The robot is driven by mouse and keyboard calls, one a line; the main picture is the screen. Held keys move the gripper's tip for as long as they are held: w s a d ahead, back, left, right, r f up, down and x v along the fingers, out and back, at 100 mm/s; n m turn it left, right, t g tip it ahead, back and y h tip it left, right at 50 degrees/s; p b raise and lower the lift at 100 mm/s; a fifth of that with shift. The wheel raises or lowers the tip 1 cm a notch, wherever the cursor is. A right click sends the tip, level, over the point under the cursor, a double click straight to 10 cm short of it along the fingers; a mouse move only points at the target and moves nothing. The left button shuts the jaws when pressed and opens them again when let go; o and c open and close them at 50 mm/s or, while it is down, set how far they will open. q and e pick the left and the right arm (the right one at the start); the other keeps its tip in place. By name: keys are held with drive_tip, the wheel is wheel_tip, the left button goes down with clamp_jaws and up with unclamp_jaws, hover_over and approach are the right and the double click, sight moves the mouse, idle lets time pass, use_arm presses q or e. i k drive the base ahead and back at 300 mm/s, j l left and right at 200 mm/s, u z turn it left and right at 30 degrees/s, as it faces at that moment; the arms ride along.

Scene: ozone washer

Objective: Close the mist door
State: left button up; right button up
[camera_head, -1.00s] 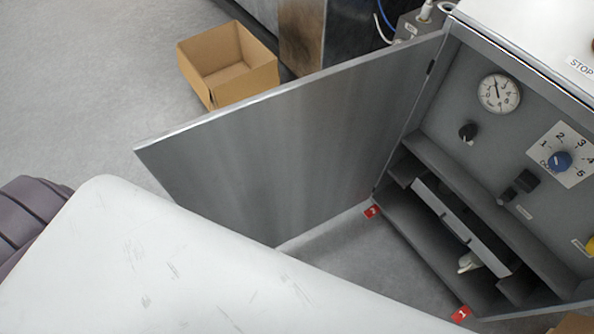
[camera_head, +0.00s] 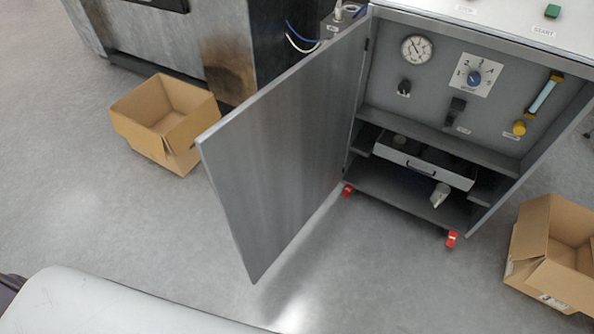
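The mist door (camera_head: 285,155) is a grey metal panel hinged at the left side of the ozone washer cabinet (camera_head: 478,13). It stands wide open, swung out to the left and toward me. Inside the cabinet I see a gauge, knobs and a white drawer (camera_head: 425,165) with a dark handle. Neither of my grippers is in view.
An open cardboard box (camera_head: 165,125) lies on the floor left of the door, and another (camera_head: 555,255) stands right of the cabinet. A stained metal unit (camera_head: 190,45) is behind the door. The floor in front of the cabinet is clear.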

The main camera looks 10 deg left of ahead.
sight(270, 163)
drive_tip(key=j+z, duration=0.2)
drive_tip(key=j, duration=0.2)
drive_tip(key=k+j+z, duration=0.2)
drive_tip(key=j, duration=0.15)
drive_tip(key=j+z, duration=0.2)
drive_tip(key=j, duration=0.15)
drive_tip(key=k+j+z, duration=0.15)
drive_tip(key=j, duration=0.2)
drive_tip(key=i+j+z, duration=0.2)
drive_tip(key=j+z, duration=0.2)
drive_tip(key=j, duration=0.65)
drive_tip(key=j+z, duration=0.35)
drive_tip(key=j, duration=0.65)
